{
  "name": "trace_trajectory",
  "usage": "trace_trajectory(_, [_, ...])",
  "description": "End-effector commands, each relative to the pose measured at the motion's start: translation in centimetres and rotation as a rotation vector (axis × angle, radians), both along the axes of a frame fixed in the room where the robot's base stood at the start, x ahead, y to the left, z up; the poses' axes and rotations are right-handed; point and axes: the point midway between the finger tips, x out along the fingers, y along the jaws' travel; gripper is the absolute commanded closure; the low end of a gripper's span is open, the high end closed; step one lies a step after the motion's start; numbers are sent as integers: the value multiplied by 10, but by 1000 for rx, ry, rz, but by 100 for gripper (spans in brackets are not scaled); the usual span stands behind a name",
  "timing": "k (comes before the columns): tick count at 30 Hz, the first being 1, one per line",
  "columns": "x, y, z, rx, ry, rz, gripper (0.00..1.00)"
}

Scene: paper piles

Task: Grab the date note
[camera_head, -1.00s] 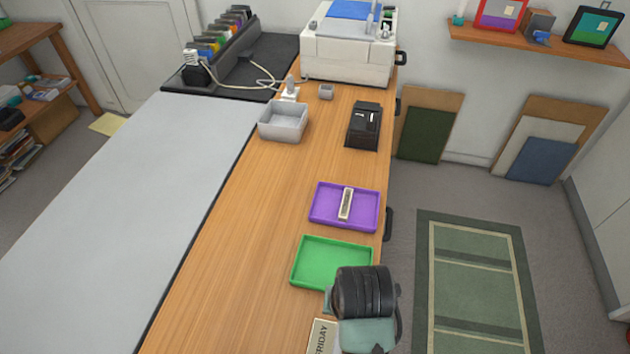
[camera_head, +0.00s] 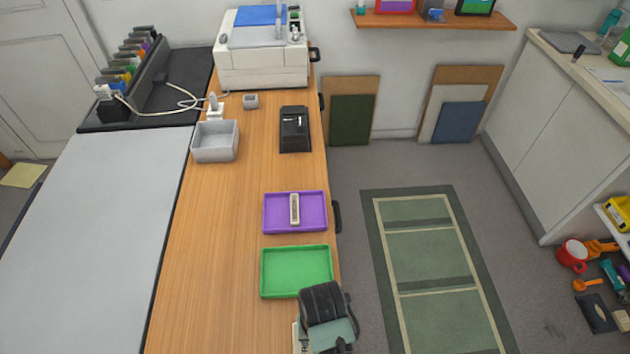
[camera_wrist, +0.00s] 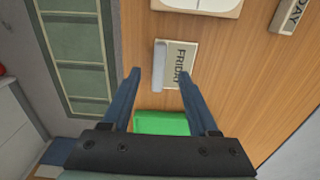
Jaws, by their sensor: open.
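A cream note printed "FRIDAY" (camera_wrist: 182,66) lies on the wooden table in the wrist view. A grey bar (camera_wrist: 159,66) runs along its left edge; I cannot tell whether it is attached. My gripper (camera_wrist: 160,75) is open, its two dark fingers apart and empty, with the note showing between and beyond the tips. How far above the note the tips are is unclear. In the head view my arm's end hides the fingertips, and only a pale sliver of the note (camera_head: 296,338) shows at its left.
A green tray (camera_head: 264,273) lies just beyond my arm, with a purple tray (camera_head: 274,226) behind it holding a small block (camera_head: 294,209). A second lettered block (camera_wrist: 288,14) and a cream item (camera_wrist: 200,5) show at the wrist view's top. The table's left strip is clear.

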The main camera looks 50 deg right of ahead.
Motion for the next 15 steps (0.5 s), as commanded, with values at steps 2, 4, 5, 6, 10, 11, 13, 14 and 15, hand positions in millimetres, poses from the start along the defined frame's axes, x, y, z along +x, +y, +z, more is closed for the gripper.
trace_trajectory(2, [-1,0,-6,2,3,0,40])
trace_trajectory(4, [-1,0,-15,2,3,0,40])
trace_trajectory(5, [0,-1,-20,2,3,0,40])
trace_trajectory(6, [-1,-1,-25,2,3,0,40])
trace_trajectory(10, [0,-1,-43,2,1,0,40])
trace_trajectory(11, [0,-2,-45,1,1,0,40])
trace_trajectory(13, [0,-2,-49,1,1,1,40])
trace_trajectory(14, [0,-1,-50,1,1,1,40])
trace_trajectory(15, [0,-1,-51,0,0,1,40])
